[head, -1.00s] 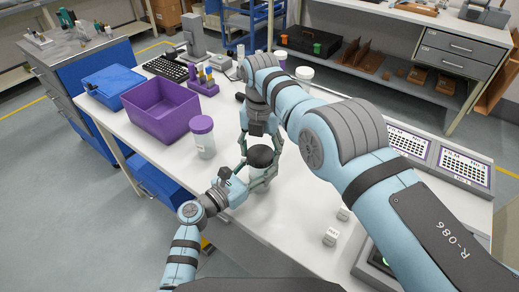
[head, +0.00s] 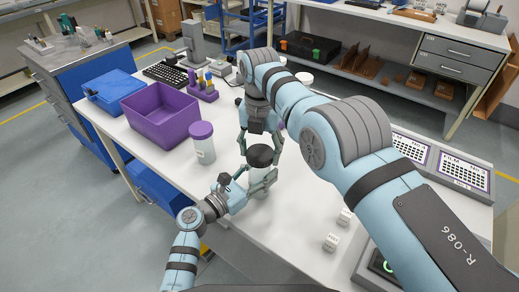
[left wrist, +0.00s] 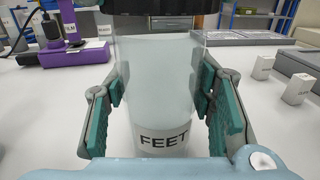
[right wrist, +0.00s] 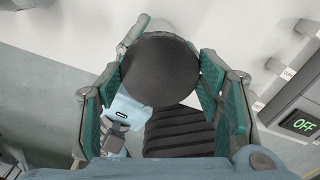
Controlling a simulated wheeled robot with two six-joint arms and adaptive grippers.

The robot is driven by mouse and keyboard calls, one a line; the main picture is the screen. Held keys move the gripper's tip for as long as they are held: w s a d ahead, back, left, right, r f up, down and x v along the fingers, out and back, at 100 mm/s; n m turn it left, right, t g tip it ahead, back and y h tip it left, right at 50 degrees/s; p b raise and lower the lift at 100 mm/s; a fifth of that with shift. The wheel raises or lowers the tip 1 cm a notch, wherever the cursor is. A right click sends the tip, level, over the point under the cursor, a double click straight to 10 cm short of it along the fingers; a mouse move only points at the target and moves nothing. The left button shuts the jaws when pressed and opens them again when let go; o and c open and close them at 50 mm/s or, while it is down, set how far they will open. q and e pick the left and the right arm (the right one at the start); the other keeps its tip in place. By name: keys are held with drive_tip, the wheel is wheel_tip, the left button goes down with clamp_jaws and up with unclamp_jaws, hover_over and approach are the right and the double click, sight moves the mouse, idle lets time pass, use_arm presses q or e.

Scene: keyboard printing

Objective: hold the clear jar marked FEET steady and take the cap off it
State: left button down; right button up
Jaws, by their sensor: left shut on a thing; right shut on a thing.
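The clear jar marked FEET (left wrist: 155,90) stands upright, with pale contents and a black-lettered label low on its front. My left gripper (left wrist: 163,100) is shut on the jar's body, one finger on each side. It comes in low from the left in the head view (head: 259,181). The black cap (head: 260,155) is at the jar's top; its round top faces the right wrist view (right wrist: 160,75). My right gripper (right wrist: 162,80) is shut on the cap from above, fingers on opposite sides. I cannot tell whether there is a gap between cap and jar.
A purple-lidded jar (head: 202,148) stands left of the grippers, near a purple bin (head: 160,118). Small white blocks (head: 331,242) lie at the front right. A device reading OFF (right wrist: 303,125) is to the right. The white tabletop (head: 285,225) in front is clear.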

sight(260, 153)
wheel_tip(260, 153, up, 4)
drive_tip(key=shift+f, duration=0.1)
use_arm(q)
drive_tip(key=c, duration=0.6)
unclamp_jaws()
drive_tip(key=shift+c, duration=0.2)
